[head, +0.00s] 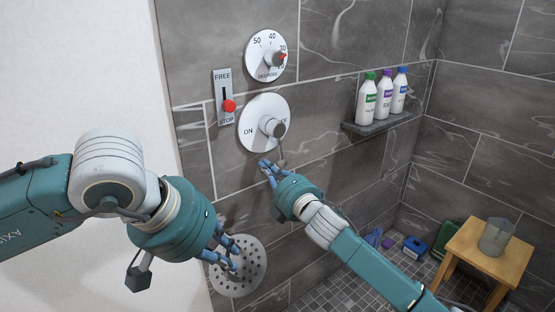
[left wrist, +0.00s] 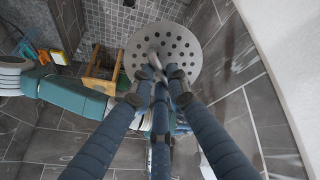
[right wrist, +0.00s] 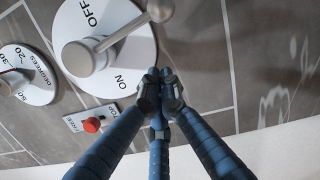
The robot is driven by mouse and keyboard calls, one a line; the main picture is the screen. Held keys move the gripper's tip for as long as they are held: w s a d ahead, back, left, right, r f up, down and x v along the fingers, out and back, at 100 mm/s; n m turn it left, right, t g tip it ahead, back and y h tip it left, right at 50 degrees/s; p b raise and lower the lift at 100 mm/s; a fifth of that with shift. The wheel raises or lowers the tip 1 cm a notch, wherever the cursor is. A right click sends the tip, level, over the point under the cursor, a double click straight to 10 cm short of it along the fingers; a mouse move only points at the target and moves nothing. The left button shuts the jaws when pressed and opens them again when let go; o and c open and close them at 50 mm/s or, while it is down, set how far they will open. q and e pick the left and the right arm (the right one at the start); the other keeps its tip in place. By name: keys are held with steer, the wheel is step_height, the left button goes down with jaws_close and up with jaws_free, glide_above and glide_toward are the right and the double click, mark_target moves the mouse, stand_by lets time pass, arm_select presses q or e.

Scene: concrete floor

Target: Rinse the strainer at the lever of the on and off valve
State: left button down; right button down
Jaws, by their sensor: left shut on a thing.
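The strainer is a round grey disc with holes (head: 247,275). My left gripper (head: 230,258) is shut on its stem, low in front of the wall; the disc also shows beyond the fingers in the left wrist view (left wrist: 190,48). The on and off valve is a white wall disc (head: 254,112) marked ON at left, with the other label partly hidden by its grey knob. Its lever (head: 281,156) points down. My right gripper (head: 266,167) has its fingers together, just below the disc and left of the lever tip. The right wrist view shows the lever (right wrist: 127,30) apart from the empty fingertips (right wrist: 160,80).
A degrees dial (head: 260,50) and a FREE/STOP plate with a red knob (head: 228,106) are above and left of the valve. Bottles (head: 383,94) stand on a wall shelf (head: 385,123). A wooden stool (head: 490,250) with a grey cup (head: 496,237) stands at right.

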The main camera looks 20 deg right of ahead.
mark_target(282, 160)
arm_select(q)
steer(key=shift+r+p, duration=0.35)
steer(key=shift+r, duration=0.3)
arm_select(e)
steer(key=d, duration=0.1)
steer(key=w+d, duration=0.1)
steer(key=d, duration=0.1)
steer(key=shift+w+d+r, duration=0.3)
steer(key=shift+r, duration=0.05)
